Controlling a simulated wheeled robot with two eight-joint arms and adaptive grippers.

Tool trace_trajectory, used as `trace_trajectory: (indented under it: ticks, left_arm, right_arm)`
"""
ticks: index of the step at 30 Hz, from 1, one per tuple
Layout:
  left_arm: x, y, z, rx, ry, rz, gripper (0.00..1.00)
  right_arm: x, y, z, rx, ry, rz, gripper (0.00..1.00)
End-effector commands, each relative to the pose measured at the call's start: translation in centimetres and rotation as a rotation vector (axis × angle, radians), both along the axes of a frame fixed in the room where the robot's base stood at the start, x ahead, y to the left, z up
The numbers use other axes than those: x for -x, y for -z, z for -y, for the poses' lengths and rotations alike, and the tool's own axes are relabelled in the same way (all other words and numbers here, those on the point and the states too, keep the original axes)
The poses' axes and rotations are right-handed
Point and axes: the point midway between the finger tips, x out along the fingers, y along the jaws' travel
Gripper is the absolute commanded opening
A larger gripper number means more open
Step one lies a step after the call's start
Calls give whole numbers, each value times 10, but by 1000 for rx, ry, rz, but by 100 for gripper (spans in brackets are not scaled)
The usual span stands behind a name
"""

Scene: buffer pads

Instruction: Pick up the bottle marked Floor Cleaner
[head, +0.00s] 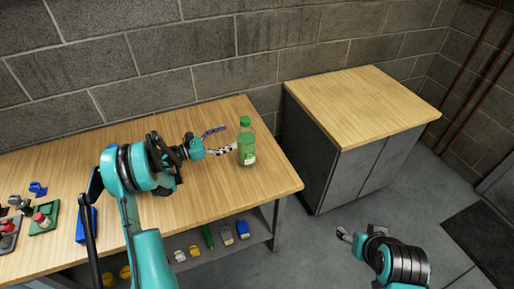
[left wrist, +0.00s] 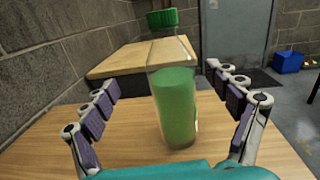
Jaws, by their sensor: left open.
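A clear bottle of green liquid with a green cap (head: 246,146) stands upright near the right end of the wooden workbench (head: 270,185). Its label is too small to read in the head view, and no lettering shows in the left wrist view, where the bottle (left wrist: 175,105) stands between the fingers. My left gripper (head: 218,141) is open, with its fingers pointing at the bottle from the left; the left wrist view shows its two fingers (left wrist: 170,108) spread on either side. My right gripper (head: 346,236) is over the floor, away from the bench; its jaws are too small to judge.
A grey cabinet with a wooden top (head: 362,105) stands right of the bench, across a gap. Coloured items, including a blue block (head: 87,225) and a green tray (head: 44,218), lie at the bench's left. A lower shelf (head: 258,232) holds brushes and other small things. The block wall is behind.

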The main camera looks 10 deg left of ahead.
Motion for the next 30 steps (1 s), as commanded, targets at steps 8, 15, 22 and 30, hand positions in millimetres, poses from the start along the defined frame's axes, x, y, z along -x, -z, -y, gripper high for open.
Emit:
trace_trajectory:
  ticks: [8, 15, 22, 30]
  left_arm:
    - [-2, 24, 16, -52, 46, 11, 88]
    - [-16, 26, 36, -49, 45, 11, 88]
    - [-35, 26, 62, -48, 43, 10, 88]
    - [-37, 24, 64, -48, 41, 11, 78]
  right_arm:
    - [0, 6, 0, 0, 0, 0, 60]
    - [0, 16, 0, 0, 0, 0, 60]
    - [0, 28, 0, 0, 0, 0, 60]
    - [0, 27, 0, 0, 0, 0, 60]
